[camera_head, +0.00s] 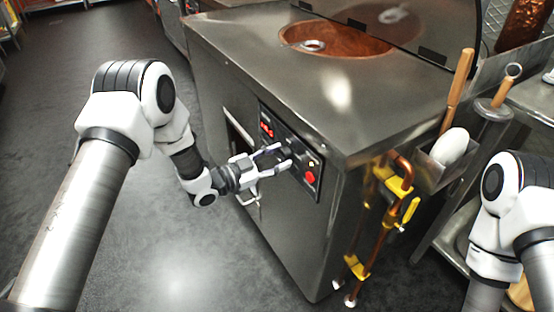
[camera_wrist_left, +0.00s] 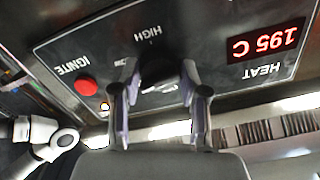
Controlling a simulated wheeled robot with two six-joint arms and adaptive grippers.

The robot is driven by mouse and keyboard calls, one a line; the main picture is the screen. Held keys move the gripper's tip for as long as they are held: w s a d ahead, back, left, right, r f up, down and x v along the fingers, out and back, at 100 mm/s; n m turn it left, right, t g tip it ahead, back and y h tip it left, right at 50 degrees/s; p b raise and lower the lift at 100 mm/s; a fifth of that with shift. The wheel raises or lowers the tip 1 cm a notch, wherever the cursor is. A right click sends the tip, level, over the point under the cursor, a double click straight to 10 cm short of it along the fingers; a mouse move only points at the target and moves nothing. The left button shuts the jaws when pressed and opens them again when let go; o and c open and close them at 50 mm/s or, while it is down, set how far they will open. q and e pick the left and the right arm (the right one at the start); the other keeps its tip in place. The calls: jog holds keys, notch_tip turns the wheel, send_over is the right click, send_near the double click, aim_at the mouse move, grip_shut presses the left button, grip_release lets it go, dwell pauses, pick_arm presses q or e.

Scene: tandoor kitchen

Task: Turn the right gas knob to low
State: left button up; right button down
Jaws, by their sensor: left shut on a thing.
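The control panel (camera_head: 303,165) is on the front of the steel tandoor cabinet. My left gripper (camera_head: 284,157) reaches it from the left and is shut on a dark gas knob (camera_wrist_left: 157,72), one finger on each side. The left wrist view shows the panel upside down, with the word HIGH near the knob; the fingers hide much of the knob and some markings, so I cannot read its setting. A red IGNITE button (camera_wrist_left: 86,87) is beside it, and a red HEAT display (camera_wrist_left: 266,40) reads 195 C. My right gripper is out of view.
The cabinet top (camera_head: 335,90) has a round copper opening (camera_head: 350,42). Copper pipes with yellow valve handles (camera_head: 411,212) stand at its right side. A holder (camera_head: 435,172) with wooden-handled tools hangs near the corner. The floor (camera_head: 180,265) at left is clear.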

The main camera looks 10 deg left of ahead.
pick_arm(q)
jog(key=m+b, duration=0.1)
jog(key=m, duration=0.3)
jog(key=shift+w, duration=0.1)
jog(key=shift+r+m+b, duration=0.1)
jog(key=shift+m+b, duration=0.7)
jog(key=shift+m, duration=0.9)
jog(key=o, duration=1.1)
jog(key=shift+o, duration=0.2)
jog(key=shift+a, duration=0.1)
jog(key=v, duration=1.2)
